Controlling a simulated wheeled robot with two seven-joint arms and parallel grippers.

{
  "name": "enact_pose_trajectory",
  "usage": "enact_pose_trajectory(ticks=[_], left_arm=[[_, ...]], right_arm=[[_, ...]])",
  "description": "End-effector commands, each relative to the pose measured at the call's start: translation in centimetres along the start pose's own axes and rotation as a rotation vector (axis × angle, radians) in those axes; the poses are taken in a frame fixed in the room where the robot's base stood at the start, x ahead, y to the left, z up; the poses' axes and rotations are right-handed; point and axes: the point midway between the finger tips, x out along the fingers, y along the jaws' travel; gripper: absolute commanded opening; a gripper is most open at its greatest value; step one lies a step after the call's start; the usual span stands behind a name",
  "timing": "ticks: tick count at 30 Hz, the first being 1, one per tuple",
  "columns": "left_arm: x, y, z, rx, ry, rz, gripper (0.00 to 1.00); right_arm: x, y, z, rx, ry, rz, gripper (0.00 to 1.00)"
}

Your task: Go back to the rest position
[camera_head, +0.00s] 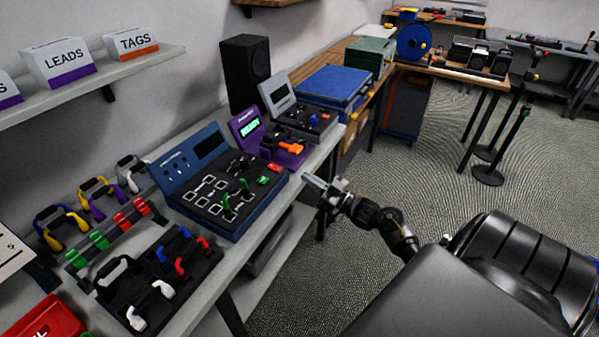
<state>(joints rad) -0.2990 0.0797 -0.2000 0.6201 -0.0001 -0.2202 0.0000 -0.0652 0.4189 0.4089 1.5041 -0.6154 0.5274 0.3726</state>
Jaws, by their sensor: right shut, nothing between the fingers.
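My right gripper (318,186) is shut and empty. It hangs in the air just off the bench's front edge, to the right of the blue tester case, and touches nothing that I can see. My right arm reaches it from the lower right. My left gripper is not in view. The blue tester case (193,166) stands open on the bench, with white square outlines and green and red connectors on its panel. A black tray (150,284) in front holds white, blue and red cable connectors.
The grey bench (218,277) runs along the wall. A rack (118,227) carries looped cables. A purple tester (284,155) stands past the blue case. A shelf (100,78) holds boxes marked LEADS and TAGS. Floor (440,160) to the right is open, with a black post (488,174).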

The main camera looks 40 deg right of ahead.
Motion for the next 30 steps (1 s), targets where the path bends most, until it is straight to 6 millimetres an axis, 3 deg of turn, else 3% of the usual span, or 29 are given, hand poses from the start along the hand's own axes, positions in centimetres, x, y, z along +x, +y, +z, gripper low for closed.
enact_pose_trajectory(ticks=[6,24,26,28,30], left_arm=[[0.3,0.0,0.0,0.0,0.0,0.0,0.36],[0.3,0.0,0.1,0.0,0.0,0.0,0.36],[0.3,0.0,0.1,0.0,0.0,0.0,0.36],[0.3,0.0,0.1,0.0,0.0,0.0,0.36],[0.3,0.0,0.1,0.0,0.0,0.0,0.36]], right_arm=[[-0.9,0.0,0.1,0.0,0.0,-0.001,0.0],[-0.9,0.1,0.3,-0.017,-0.009,0.003,0.0],[-1.0,0.8,0.9,-0.05,-0.044,0.031,0.0],[-1.7,2.3,3.1,-0.081,-0.115,0.092,0.0],[-3.0,3.5,6.9,-0.096,-0.223,0.16,0.0]])
